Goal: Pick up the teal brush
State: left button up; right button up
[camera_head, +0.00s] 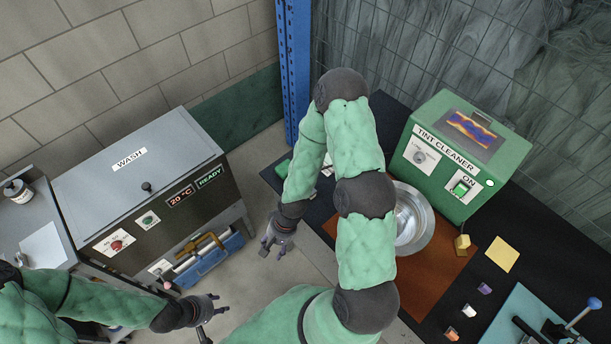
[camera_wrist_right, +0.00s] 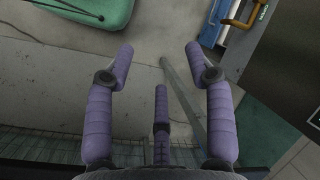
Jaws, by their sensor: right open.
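I cannot make out the teal brush for certain in either view. My right gripper (camera_head: 274,252) hangs over the floor gap between the wash unit and the black table, with its fingers apart and empty. In the right wrist view its purple fingers (camera_wrist_right: 160,62) are spread wide with only floor between them. My left gripper (camera_head: 220,303) is at the lower left in front of the wash unit, with its fingers apart and nothing seen in them.
The grey wash unit (camera_head: 140,185) stands left, with a blue holder (camera_head: 213,262) on its front. On the black table (camera_head: 500,285) are a metal bowl (camera_head: 413,218), the green tint cleaner (camera_head: 465,155), small blocks and a teal mat (camera_head: 510,315). A blue post (camera_head: 294,65) stands behind.

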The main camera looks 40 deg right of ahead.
jog(key=w+d+r+m+h, duration=0.1)
jog(key=w+d+r+m, duration=0.1)
jog(key=d+r+m, duration=0.2)
jog(key=w+d+r+m+h, duration=0.1)
jog(key=w+d+r+m, duration=0.2)
jog(key=d+r, duration=0.5)
jog(key=w+d+r+m+h, duration=0.2)
jog(key=w+d+r+m, duration=0.1)
jog(key=d+r+m, duration=0.2)
jog(key=shift+d+r, duration=0.45)
jog(key=shift+d, duration=0.25)
jog(key=shift+d+r, duration=0.4)
jog(key=shift+d, duration=0.5)
notch_tip(320, 180, down, 5)
jog(key=shift+f, duration=0.2)
jog(key=shift+w+d+f, duration=0.1)
jog(key=shift+f, duration=1.2)
jog(key=shift+w+d+f, duration=0.1)
jog(key=shift+f, duration=1.15)
grip_shut()
